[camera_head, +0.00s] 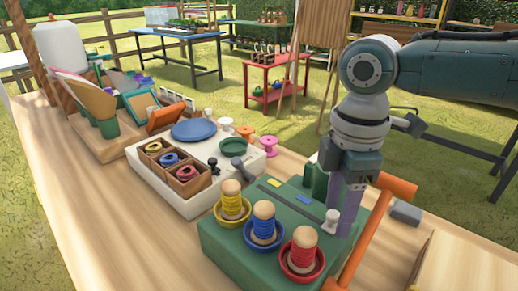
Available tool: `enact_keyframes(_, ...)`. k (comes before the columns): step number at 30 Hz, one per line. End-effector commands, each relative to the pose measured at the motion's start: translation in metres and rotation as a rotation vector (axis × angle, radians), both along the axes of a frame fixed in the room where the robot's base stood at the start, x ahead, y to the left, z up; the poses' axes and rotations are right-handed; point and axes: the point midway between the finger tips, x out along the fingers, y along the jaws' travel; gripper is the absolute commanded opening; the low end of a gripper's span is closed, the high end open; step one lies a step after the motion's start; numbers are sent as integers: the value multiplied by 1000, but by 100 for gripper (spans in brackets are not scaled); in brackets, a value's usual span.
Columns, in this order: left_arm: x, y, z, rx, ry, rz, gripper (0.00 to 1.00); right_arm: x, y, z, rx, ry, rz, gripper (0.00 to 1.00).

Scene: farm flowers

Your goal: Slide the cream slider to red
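A green box (232,246) stands on the wooden table and has a dark slot (287,201) along its top. The cream slider (331,221), a small rounded knob, sits at the slot's right end. A blue mark (275,183) and a yellow mark (303,198) lie beside the slot; no red mark shows, and my gripper covers part of that area. My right gripper (342,222) points down with its purple-grey fingers right at the knob. The fingers overlap in this view, so I cannot tell whether they grip it. My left gripper is out of view.
An orange bar (365,240) lies right of the box. A cream tray (188,207) with a three-part ribbon box (179,170) stands to the left.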

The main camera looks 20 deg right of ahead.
Motion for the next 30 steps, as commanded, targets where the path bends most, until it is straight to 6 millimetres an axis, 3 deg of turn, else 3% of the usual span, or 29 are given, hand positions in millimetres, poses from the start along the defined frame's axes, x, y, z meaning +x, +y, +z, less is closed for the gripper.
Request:
enact_keyframes(10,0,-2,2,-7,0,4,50,1,0,8,1,-5,0,58)
enact_keyframes(21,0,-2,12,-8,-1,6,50,1,0,78,0,-5,0,58)
enact_keyframes(30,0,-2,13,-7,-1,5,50,1,0,100,0,-2,0,58)
